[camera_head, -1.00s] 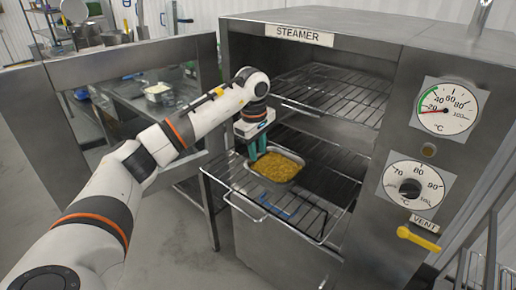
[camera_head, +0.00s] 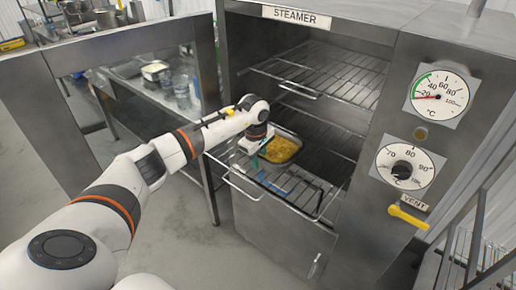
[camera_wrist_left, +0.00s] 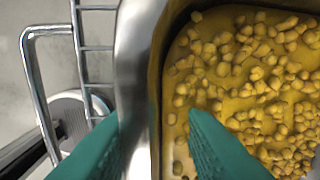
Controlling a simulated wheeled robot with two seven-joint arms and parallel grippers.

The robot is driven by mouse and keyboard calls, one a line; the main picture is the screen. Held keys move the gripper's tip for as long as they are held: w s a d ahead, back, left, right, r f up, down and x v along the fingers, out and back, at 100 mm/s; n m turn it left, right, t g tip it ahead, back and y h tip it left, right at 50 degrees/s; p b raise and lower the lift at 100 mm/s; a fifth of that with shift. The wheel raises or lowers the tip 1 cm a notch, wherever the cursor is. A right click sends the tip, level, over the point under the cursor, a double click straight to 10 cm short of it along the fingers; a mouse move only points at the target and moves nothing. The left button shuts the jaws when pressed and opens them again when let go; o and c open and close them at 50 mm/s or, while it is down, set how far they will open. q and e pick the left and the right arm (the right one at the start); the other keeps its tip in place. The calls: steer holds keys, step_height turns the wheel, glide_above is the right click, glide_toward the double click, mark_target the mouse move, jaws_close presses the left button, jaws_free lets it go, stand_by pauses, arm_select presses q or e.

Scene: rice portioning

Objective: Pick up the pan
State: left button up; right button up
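The pan (camera_head: 298,140) is a metal tray filled with yellow, chickpea-like food, resting on the pulled-out lower rack of the steamer. My left gripper (camera_head: 262,153) is at the pan's left edge in the head view, pointing down. In the left wrist view its two teal fingers (camera_wrist_left: 154,115) stand apart on either side of the pan's rim (camera_wrist_left: 138,75), one outside and one inside over the food. A gap shows between the fingers, and I cannot tell that both touch the rim. My right gripper is not in view.
The steamer (camera_head: 300,240) stands open, its door (camera_head: 60,120) swung out to the left. An upper wire rack (camera_head: 320,75) is above the pan. The lower rack (camera_head: 310,198) has bare room in front of it. A table with containers stands behind the door.

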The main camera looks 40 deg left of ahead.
arm_select(q)
steer(key=shift+f, duration=0.2)
steer(key=shift+c, duration=0.2)
jaws_close()
stand_by(1.2)
